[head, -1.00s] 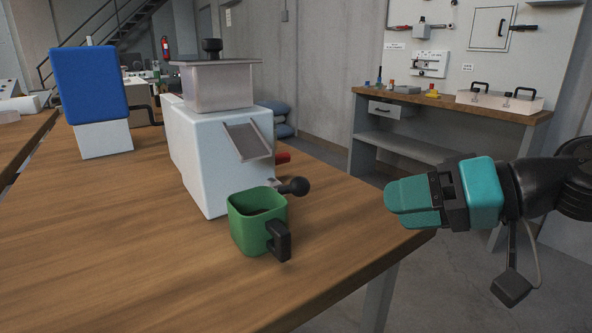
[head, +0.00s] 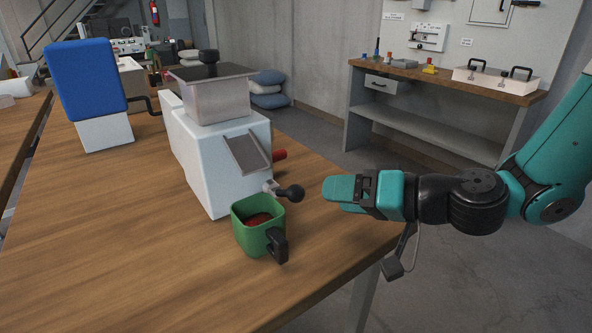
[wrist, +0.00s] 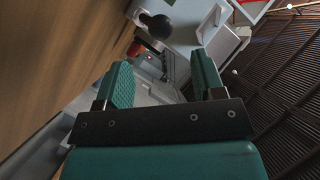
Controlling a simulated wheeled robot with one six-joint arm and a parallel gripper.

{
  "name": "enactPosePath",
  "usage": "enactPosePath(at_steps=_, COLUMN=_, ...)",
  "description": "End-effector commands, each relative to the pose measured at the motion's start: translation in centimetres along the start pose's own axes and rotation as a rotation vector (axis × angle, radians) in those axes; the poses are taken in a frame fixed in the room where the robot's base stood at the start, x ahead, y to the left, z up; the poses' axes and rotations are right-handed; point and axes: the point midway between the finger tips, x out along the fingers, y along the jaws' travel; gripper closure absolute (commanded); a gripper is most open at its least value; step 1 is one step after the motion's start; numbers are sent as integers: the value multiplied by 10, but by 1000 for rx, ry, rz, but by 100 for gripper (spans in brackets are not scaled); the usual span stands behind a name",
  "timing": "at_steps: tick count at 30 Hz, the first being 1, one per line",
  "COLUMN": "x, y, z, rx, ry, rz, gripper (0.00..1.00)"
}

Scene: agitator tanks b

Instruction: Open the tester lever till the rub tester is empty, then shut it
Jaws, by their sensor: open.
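The tester lever (head: 289,193), a short arm with a black ball knob, sticks out low on the right; the knob also shows in the wrist view (wrist: 157,25). A green cup (head: 256,232) with a black handle stands below, with reddish-brown material inside. My gripper (head: 332,193) is open and empty, just right of the knob and apart from it. The hopper's contents cannot be told.
A blue-and-white device (head: 88,95) stands behind at the left. The table (head: 110,230) is clear at the front left. A workbench (head: 440,88) stands across the floor.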

Motion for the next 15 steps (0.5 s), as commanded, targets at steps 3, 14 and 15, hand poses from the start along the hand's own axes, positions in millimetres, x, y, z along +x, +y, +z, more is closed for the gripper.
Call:
enactPosePath(at_steps=3, x=13, y=-3, z=2, rx=-1, ry=-9, rz=5, gripper=37)
enactPosePath(at_steps=14, x=79, y=-1, z=2, rx=-2, ry=-5, rz=6, gripper=37)
enactPosePath(at_steps=15, x=82, y=0, z=2, rx=-2, ry=-4, rz=6, gripper=37)
